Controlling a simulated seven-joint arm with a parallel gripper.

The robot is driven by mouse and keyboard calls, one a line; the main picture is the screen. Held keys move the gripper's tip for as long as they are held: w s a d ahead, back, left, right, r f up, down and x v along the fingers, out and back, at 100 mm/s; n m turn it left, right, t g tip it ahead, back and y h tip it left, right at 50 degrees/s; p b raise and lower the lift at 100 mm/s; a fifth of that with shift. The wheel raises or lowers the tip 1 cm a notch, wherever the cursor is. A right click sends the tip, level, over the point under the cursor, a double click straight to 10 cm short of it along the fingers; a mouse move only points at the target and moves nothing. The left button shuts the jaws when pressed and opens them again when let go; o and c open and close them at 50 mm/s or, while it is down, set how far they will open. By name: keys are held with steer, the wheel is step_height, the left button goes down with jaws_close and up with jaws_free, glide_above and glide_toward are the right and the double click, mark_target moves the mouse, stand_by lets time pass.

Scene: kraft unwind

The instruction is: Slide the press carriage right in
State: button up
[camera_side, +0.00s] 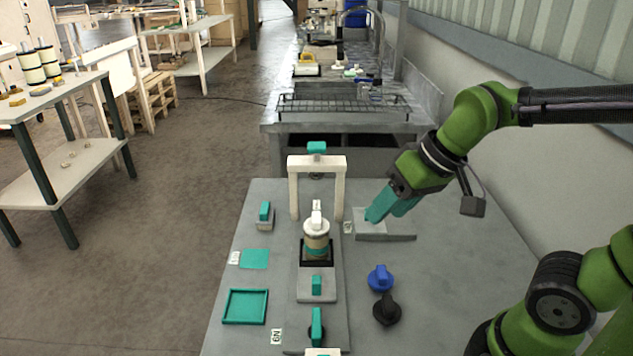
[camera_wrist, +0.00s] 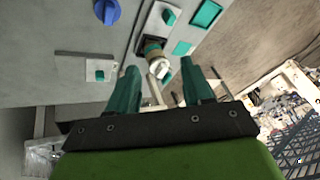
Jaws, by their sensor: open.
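The press carriage (camera_side: 303,284) is a grey slide with a teal handle (camera_side: 316,286) at its near end. It bears a black seat (camera_side: 318,258) with a tan and teal roll under a white cap (camera_side: 316,222), and stands on the near side of the white press arch (camera_side: 293,190). In the wrist view the roll (camera_wrist: 152,46) and the carriage handle (camera_wrist: 168,16) show beyond the fingers. My gripper (camera_side: 374,214) is open and empty, right of the arch, over or just in front of a grey block (camera_side: 370,228); whether it touches is unclear.
A blue knob (camera_side: 380,278) and a black knob (camera_side: 387,309) stand right of the carriage. To its left are a teal tray (camera_side: 245,319), a teal square (camera_side: 254,259) and a small teal-topped block (camera_side: 265,224). Another teal handle (camera_side: 317,328) stands at the near edge.

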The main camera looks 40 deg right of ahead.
steer(key=w+a+f+n+g, duration=0.2)
steer(key=w+a+n+g, duration=0.15)
steer(key=w+n, duration=0.45)
steer(key=n+g+h, duration=0.2)
steer(key=n, duration=1.9)
glide_above(316, 279)
steer(key=f, duration=0.2)
step_height(316, 279, down, 16)
jaws_close()
